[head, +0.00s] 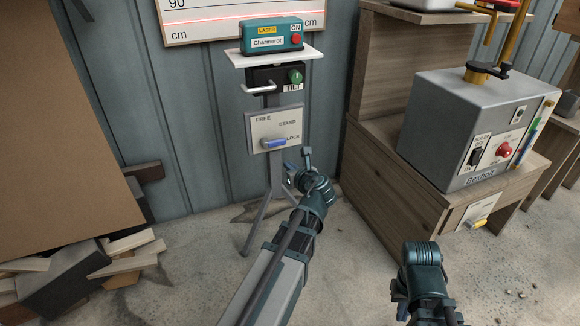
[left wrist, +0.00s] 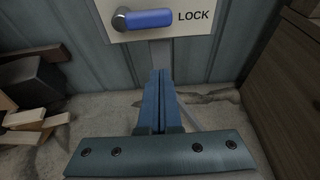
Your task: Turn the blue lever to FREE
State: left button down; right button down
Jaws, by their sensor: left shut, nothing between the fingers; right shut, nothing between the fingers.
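The blue lever (head: 274,142) sits on a pale plate (head: 262,122) marked FREE, STAND and LOCK, on a grey stand. Its handle lies level and points right, toward LOCK. In the left wrist view the lever (left wrist: 148,18) is at the top, with its round pivot at its left end and LOCK to its right. My left gripper (head: 307,152) is just right of and below the lever in the head view. Its fingers (left wrist: 160,78) are shut and empty, below the lever and apart from it. My right gripper (head: 400,300) is low at the right, shut and away from the lever.
Above the plate are a black TILT box (head: 275,78) with a green knob and a teal laser unit (head: 272,36) on a shelf. A grey machine (head: 465,125) stands on a wooden bench at right. Wood scraps (head: 120,255) lie at lower left. Concrete floor is clear between.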

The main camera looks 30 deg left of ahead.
aim_at(273, 142)
pick_arm(q)
jog(key=w+a, duration=0.2)
jog(key=a, duration=0.1)
jog(key=w+a+p, duration=0.1)
jog(key=w+a, duration=0.1)
jog(key=shift+w+r, duration=0.1)
jog(key=shift+r, duration=0.15)
jog(key=shift+r+p, duration=0.6)
jog(key=shift+p, duration=0.05)
